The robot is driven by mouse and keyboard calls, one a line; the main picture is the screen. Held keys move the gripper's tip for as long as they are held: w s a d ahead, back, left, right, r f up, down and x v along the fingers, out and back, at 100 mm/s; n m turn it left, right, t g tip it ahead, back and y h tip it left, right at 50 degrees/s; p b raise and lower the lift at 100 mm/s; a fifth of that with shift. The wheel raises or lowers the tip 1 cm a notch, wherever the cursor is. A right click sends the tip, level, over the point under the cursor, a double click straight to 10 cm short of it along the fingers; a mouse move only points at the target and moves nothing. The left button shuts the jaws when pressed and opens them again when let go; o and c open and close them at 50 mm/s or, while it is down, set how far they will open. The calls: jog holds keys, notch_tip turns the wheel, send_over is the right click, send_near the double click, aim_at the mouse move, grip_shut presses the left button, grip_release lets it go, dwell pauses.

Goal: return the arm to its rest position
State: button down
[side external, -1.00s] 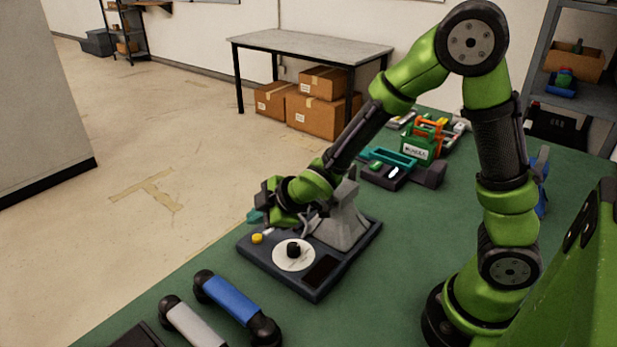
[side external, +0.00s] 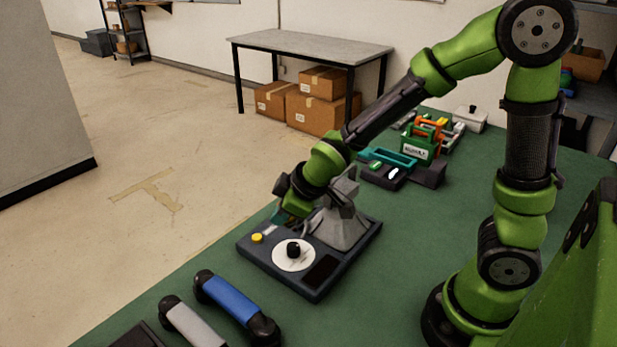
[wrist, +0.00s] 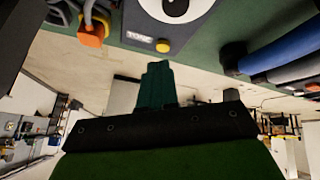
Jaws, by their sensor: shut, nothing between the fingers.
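My gripper (side external: 284,215) is above the left back edge of a dark phone base (side external: 318,290), close to its grey cradle (side external: 342,228). Its teal fingers show together and empty in the wrist view (wrist: 157,84). The arm reaches out from its base at the right, with its elbow high. The phone base has a white dial with a black knob (side external: 293,250) and a yellow button (side external: 257,239). The button also shows in the wrist view (wrist: 163,46). Whether the gripper touches the base cannot be told.
A blue handset (side external: 228,298) and a pale handset (side external: 193,325) lie at the front. A dark phone with a teal handset (side external: 393,157) and a green and orange device (side external: 422,136) stand farther back. The green tabletop (side external: 430,245) is clear between the phone base and my arm's base.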

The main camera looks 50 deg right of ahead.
jog(key=s+d+r+m, duration=0.4)
jog(key=s+r+m, duration=0.6)
jog(key=s+r, duration=0.4)
jog(key=shift+s+r+t+y, duration=0.15)
jog(key=shift+s+t+y, duration=0.25)
jog(key=shift+s, duration=0.25)
